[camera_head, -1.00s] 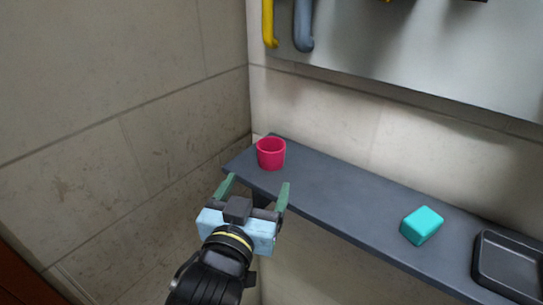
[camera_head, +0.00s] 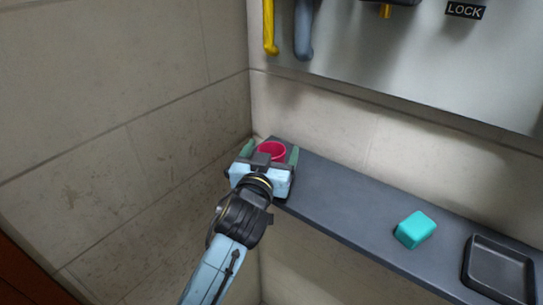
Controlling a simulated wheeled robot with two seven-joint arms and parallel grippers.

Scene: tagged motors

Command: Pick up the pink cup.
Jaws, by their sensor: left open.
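The pink cup (camera_head: 272,149) stands upright at the left end of the dark grey shelf (camera_head: 335,198). Only its rim and part of its inside show; my gripper hides its lower part. My left gripper (camera_head: 271,151) is open at the cup, with one green finger to the left of it and the other to the right. I cannot tell whether the fingers touch the cup. My right gripper is not in view.
A turquoise block (camera_head: 416,230) and a dark grey tray (camera_head: 499,269) are on the shelf to the right. A grey panel (camera_head: 400,60) with yellow and blue-grey pipes hangs above. The shelf between cup and block is clear. A wall (camera_head: 130,130) stands close on the left.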

